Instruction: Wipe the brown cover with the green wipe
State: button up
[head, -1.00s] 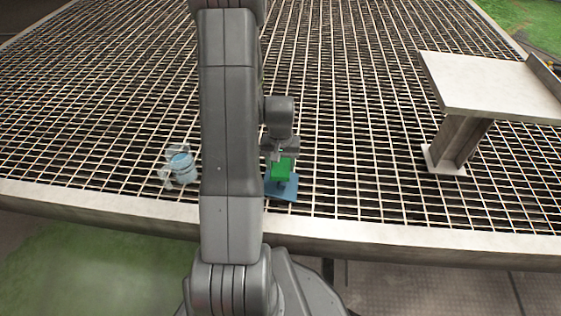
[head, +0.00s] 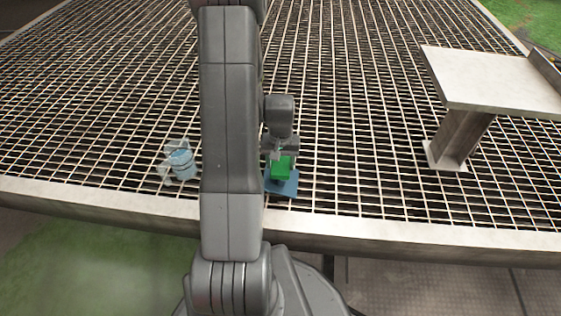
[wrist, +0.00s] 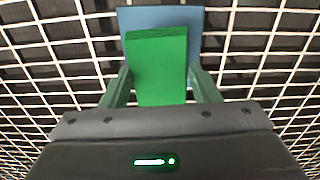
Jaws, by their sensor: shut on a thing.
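The green wipe (head: 282,168) is a bright green block in my gripper (head: 280,156), just above a flat blue pad (head: 288,188) near the front edge of the grating. In the wrist view the green wipe (wrist: 158,65) sits between the two fingers of my gripper (wrist: 159,78), which is shut on it. The blue pad (wrist: 193,18) shows behind and beyond the wipe there. I cannot tell whether the wipe touches the pad. I see no brown cover in either view; my arm hides part of the grating.
A clear container with a blue band (head: 181,163) stands on the grating left of my arm. A pale raised platform on a post (head: 490,82) stands at the right. The grating (head: 350,130) between is bare. A pale rim (head: 400,232) borders its front.

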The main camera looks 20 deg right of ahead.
aim_at(281, 159)
jog(key=shift+f+b, duration=0.8)
jog(key=shift+f, duration=0.3)
dwell(0.3)
jog(key=shift+s+a, duration=0.25)
jog(key=shift+s, duration=0.3)
jog(key=shift+s+a, duration=0.25)
jog(key=shift+s, duration=0.3)
jog(key=shift+w+d+f, duration=0.1)
jog(key=shift+w+d, duration=0.25)
jog(key=shift+w, duration=0.4)
jog(key=shift+w+d+r, duration=0.1)
jog(key=shift+w+d, duration=0.25)
jog(key=shift+w, duration=0.35)
jog(key=shift+w+d+f, duration=0.1)
jog(key=shift+w+d, duration=0.25)
jog(key=shift+w, duration=0.4)
jog(key=shift+s+a, duration=0.35)
jog(key=shift+s, duration=0.4)
jog(key=shift+s+a, duration=0.35)
jog(key=shift+s, duration=0.35)
jog(key=shift+s+a, duration=0.35)
jog(key=shift+s, duration=0.4)
jog(key=shift+w+d, duration=0.35)
jog(key=shift+w, duration=0.4)
jog(key=shift+w+d, duration=0.35)
jog(key=shift+w, duration=0.4)
jog(key=shift+w+d, duration=0.35)
jog(key=shift+w, duration=0.4)
jog(key=shift+p, duration=0.3)
